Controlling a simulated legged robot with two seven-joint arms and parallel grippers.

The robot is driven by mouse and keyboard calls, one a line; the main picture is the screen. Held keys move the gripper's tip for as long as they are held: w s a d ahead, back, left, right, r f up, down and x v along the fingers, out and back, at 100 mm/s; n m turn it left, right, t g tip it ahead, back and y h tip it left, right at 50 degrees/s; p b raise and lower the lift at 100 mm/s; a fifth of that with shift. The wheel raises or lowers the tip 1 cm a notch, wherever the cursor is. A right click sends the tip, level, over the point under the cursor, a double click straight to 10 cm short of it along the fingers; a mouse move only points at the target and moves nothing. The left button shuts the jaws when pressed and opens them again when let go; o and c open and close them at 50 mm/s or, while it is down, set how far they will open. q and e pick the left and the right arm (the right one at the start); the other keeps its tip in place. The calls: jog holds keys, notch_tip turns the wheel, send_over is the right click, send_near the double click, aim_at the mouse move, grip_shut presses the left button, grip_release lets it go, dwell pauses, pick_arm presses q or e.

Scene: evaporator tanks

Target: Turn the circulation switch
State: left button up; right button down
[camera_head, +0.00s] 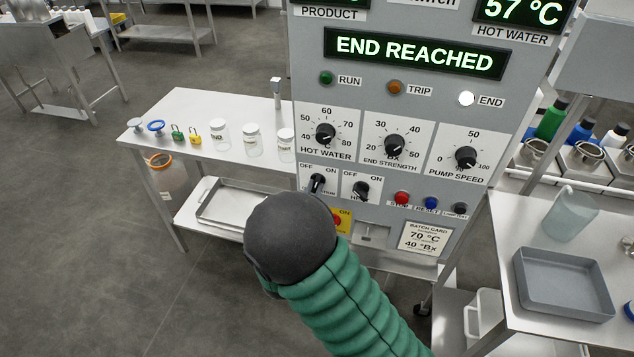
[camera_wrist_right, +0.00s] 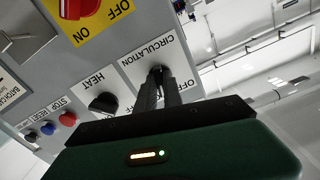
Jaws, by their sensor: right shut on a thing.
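The circulation switch (camera_head: 317,183) is a black knob on the grey control panel, with OFF and ON marked above it. It also shows in the right wrist view (camera_wrist_right: 157,71), under the CIRCULATION label. My right gripper (camera_wrist_right: 160,80) is shut on this knob, one dark finger on each side. The fingers cover part of the knob, so I cannot tell its exact position. In the head view my green right arm and its dark joint hide most of the gripper and part of the label. My left gripper is not in view.
The HEAT switch (camera_head: 361,190) is close on the right. A red-on-yellow switch (camera_head: 337,219) sits below, partly behind my arm. Red, blue and black buttons are further right. The display (camera_head: 414,52) reads END REACHED and the END lamp (camera_head: 466,98) is white.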

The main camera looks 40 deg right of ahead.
jog(key=shift+n+p, duration=0.85)
jog(key=shift+n, duration=0.15)
jog(key=shift+n+p, duration=0.9)
jog(key=shift+n, duration=0.1)
